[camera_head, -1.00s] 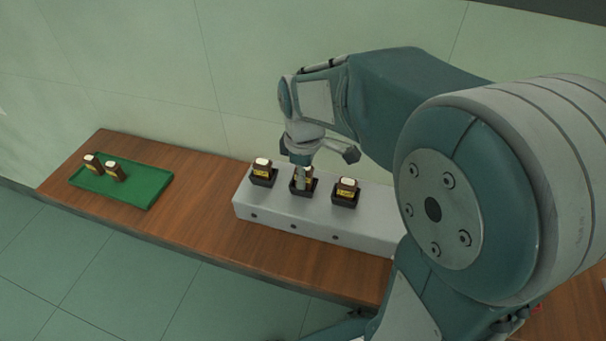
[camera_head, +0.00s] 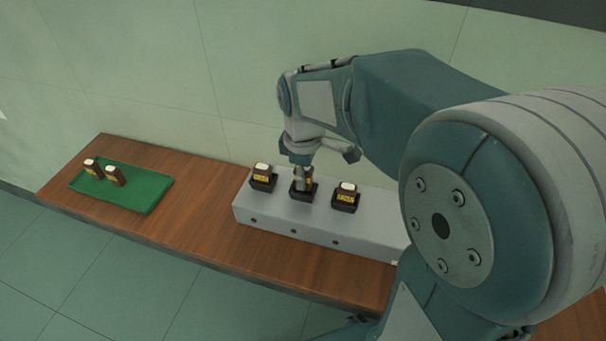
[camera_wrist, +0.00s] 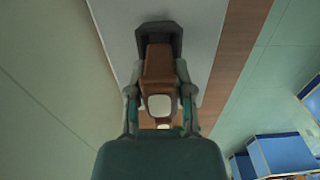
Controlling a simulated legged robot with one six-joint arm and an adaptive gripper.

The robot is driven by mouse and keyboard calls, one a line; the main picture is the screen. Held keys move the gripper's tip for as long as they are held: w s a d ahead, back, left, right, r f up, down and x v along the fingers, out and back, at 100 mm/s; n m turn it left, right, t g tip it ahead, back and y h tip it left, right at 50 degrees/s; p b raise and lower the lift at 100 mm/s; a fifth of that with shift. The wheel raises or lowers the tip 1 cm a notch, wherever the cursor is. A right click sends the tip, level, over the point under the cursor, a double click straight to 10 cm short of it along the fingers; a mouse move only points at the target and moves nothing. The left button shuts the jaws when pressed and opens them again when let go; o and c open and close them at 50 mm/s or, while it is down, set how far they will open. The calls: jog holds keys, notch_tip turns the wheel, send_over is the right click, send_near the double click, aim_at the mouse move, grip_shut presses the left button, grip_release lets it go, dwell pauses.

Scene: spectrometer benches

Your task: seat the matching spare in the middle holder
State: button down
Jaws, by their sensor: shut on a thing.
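A pale grey rack (camera_head: 275,221) carries three dark holders in a row. The left holder (camera_head: 262,185) and the right holder (camera_head: 345,207) each hold a similar white-topped block. Two more brown blocks stand on the green tray (camera_head: 147,193), one at the back (camera_head: 91,166) and one nearer the middle (camera_head: 115,175).
The rack and tray stand on a long brown wooden bench (camera_head: 205,215), with bare wood between them. A pale green wall (camera_head: 110,70) rises close behind. Blue-and-white boxes (camera_wrist: 275,155) show at the lower right of the wrist view.

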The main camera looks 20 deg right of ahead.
jog(key=shift+f, duration=0.85)
dwell(0.4)
jog(key=shift+r, duration=0.85)
jog(key=shift+f, duration=0.8)
dwell(0.8)
jog(key=c, duration=0.8)
grip_release()
jog(key=shift+o, duration=0.2)
jog(key=shift+r, duration=5.5)
